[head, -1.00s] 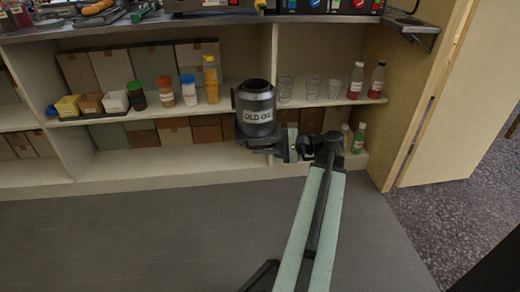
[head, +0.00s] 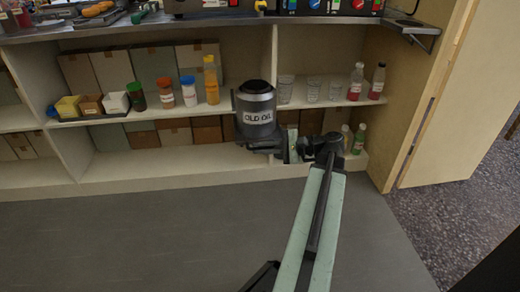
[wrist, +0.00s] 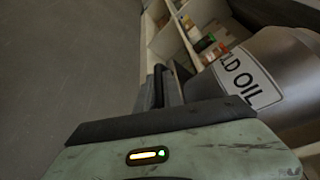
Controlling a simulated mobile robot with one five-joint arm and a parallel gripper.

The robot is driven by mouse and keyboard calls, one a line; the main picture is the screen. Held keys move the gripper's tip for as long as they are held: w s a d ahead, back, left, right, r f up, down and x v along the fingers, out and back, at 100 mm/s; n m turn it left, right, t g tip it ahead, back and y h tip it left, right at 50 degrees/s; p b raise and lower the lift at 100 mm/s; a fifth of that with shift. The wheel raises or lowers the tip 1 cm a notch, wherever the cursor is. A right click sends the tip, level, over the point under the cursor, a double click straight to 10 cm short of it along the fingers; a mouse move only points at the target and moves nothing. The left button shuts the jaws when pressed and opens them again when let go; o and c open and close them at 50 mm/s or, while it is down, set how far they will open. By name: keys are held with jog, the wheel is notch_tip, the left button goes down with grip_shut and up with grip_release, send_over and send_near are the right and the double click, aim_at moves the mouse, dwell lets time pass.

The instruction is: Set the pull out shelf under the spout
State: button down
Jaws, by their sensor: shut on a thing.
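A dark grey can (head: 257,100) labelled "OLD OIL" is held upright in front of the shelves in the head view. My gripper (head: 268,144) is shut on it, low at its right side. The can also fills the right of the wrist view (wrist: 285,62), beside my dark fingers (wrist: 166,88). The exact grip point is hidden. A small dark bracket shelf (head: 410,26) juts from the right end of the counter. I cannot tell whether it is the pull out shelf. No spout can be made out.
The counter (head: 120,25) above carries machines with coloured knobs. The shelves hold sauce bottles (head: 189,91), clear cups (head: 313,91), red bottles (head: 377,83) and boxes (head: 155,65). A wooden panel (head: 440,110) stands at the right. The grey floor (head: 120,240) in front is clear.

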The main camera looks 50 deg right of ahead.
aim_at(273, 129)
dwell(0.8)
jog(key=w+d, duration=0.3)
jog(key=w, duration=0.1)
jog(key=w+d, duration=0.4)
jog(key=shift+w, duration=0.1)
jog(key=c, duration=1.8)
grip_release()
jog(key=shift+o, duration=0.2)
jog(key=p+v, duration=0.1)
jog(key=v, duration=0.6)
jog(key=shift+s+d+p, duration=0.15)
jog(key=shift+s+p, duration=0.2)
jog(key=shift+s, duration=0.05)
